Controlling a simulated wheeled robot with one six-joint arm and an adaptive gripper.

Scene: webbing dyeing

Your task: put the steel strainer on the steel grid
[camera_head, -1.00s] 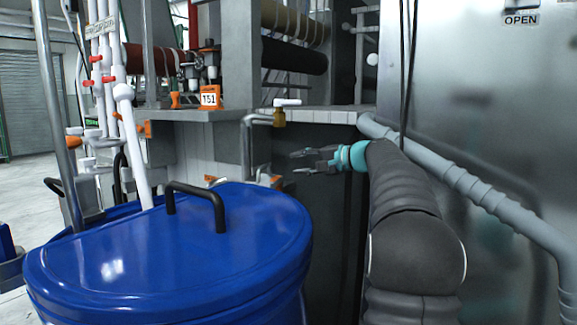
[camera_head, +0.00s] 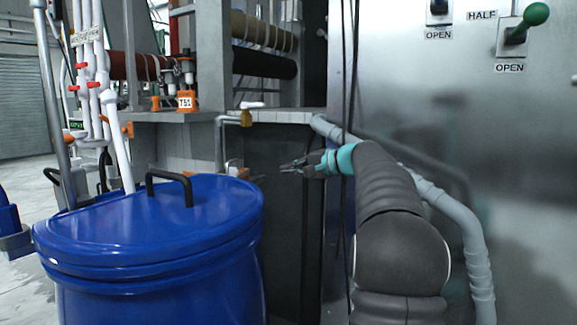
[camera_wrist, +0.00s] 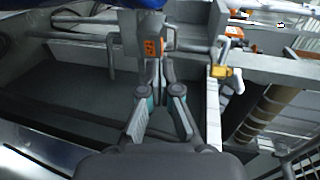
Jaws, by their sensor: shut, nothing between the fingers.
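My gripper (camera_head: 284,168) is shut and empty at the end of my dark padded arm in the head view. It points left, in front of a dark panel and to the right of a blue lidded barrel. In the wrist view its fingers (camera_wrist: 160,68) come together near the middle, over a grey frame.
The blue barrel (camera_head: 155,225) with a black handle stands at lower left. A brass tap (camera_head: 246,117) sits behind my gripper. Floor shows at far left.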

